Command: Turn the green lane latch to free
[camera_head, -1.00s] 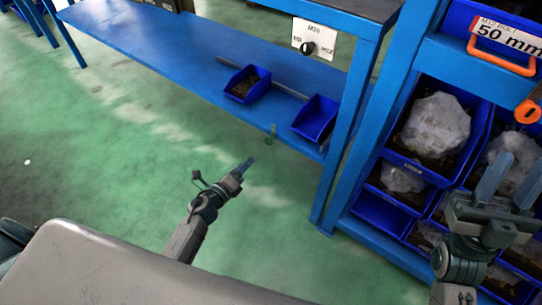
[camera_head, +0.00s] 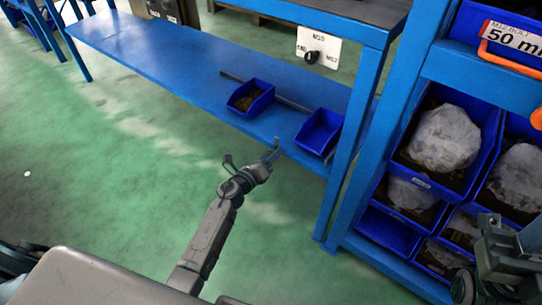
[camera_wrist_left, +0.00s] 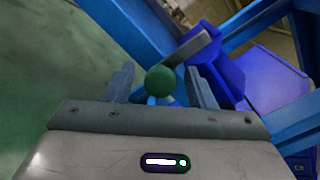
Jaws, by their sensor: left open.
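The green lane latch shows in the left wrist view as a round green knob (camera_wrist_left: 160,81). It sits between the two fingers of my left gripper (camera_wrist_left: 158,69), with clear gaps on both sides. In the head view my left gripper (camera_head: 271,153) is at the front edge of the low blue shelf, and the latch there is mostly hidden behind its fingers. The left gripper is open and empty. My right gripper (camera_head: 508,238) is at the right edge of the head view, cut off, with its fingers not clear.
On the blue shelf (camera_head: 165,48) stand two blue bins, one with dark contents (camera_head: 248,98) and one seemingly empty (camera_head: 319,131). A rack with bagged parts (camera_head: 444,137) stands right. Green floor lies open left.

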